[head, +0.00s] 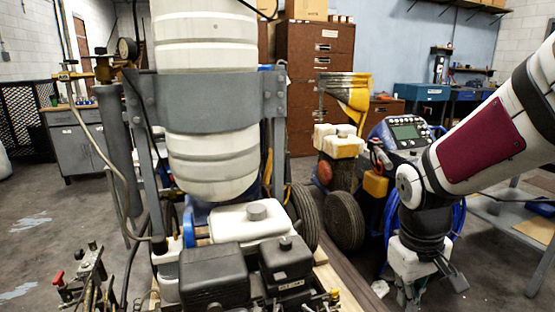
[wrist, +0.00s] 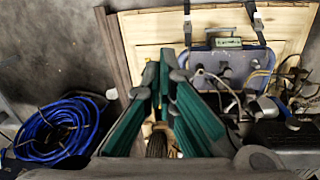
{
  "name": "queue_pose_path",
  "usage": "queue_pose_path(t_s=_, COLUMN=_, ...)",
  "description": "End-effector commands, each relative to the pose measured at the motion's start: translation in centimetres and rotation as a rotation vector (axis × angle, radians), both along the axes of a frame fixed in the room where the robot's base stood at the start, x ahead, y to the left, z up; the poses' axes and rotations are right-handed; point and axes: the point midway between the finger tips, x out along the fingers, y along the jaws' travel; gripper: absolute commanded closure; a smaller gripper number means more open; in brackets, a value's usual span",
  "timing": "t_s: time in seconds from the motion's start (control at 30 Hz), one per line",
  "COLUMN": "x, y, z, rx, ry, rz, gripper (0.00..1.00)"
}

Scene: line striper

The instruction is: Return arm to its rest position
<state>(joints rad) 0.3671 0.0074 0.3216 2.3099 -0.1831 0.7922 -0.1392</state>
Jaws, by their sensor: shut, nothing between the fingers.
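My arm comes in from the right of the head view, and its black wrist points down. My gripper (head: 412,297) hangs at the lower right, partly cut off by the lower edge. In the wrist view my gripper (wrist: 168,68) shows two green fingers that meet at their tips, with nothing between them. The line striper (head: 212,125), with a white tank and a black engine, fills the left and middle foreground. My gripper is to the right of it and apart from it.
A blue machine with a control panel (head: 408,133) stands behind my wrist. A coiled blue hose (wrist: 55,130) lies left of my fingers in the wrist view. A yellow-and-white wheeled machine (head: 340,141) and brown drawer cabinets (head: 319,70) stand farther back. Bare floor (head: 40,215) shows at the left.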

Motion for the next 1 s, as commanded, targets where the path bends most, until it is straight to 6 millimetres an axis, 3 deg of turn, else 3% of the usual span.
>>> queue_pose_path(t_s=0.03, x=-1.4, y=0.3, z=1.4, rx=-0.014, ry=-0.009, rz=-0.017, gripper=1.0)
queue_pose_path(t_s=0.2, x=-6.6, y=1.1, z=5.0, rx=-0.027, ry=-0.015, rz=-0.088, gripper=1.0)
queue_pose_path(t_s=0.5, x=-15.6, y=2.9, z=8.2, rx=0.034, ry=-0.031, rz=-0.184, gripper=1.0)
queue_pose_path(t_s=0.87, x=-22.2, y=4.4, z=8.6, rx=0.136, ry=-0.032, rz=-0.221, gripper=1.0)
queue_pose_path(t_s=1.0, x=-22.1, y=4.4, z=10.8, rx=0.138, ry=-0.048, rz=-0.223, gripper=1.0)
